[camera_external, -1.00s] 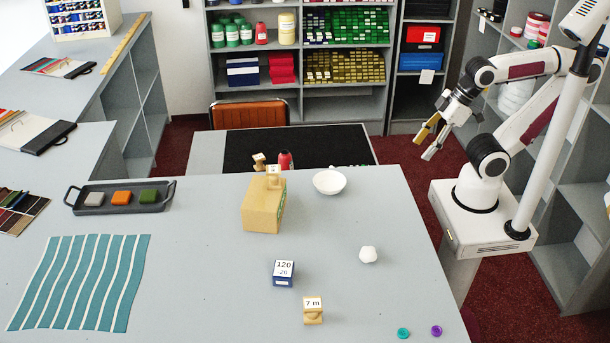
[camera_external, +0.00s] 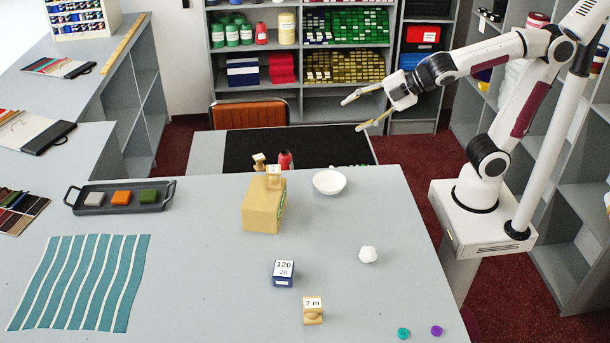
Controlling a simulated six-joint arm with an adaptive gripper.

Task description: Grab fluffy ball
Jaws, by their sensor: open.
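A small white ball (camera_external: 368,255) with a slightly faceted outline sits on the grey counter (camera_external: 200,260), right of its middle; its texture is too small to tell. My gripper (camera_external: 351,114) is open and empty. It is raised beyond the counter's back edge, well above and behind the ball, with its two yellowish fingers spread and pointing left. Nothing hides the ball.
A white bowl (camera_external: 329,182) stands behind the ball. A wooden box (camera_external: 263,208), a blue block marked 120 (camera_external: 284,273) and a wooden block marked 7 m (camera_external: 313,311) stand left of it. Teal (camera_external: 403,333) and purple (camera_external: 436,331) discs lie at the front right.

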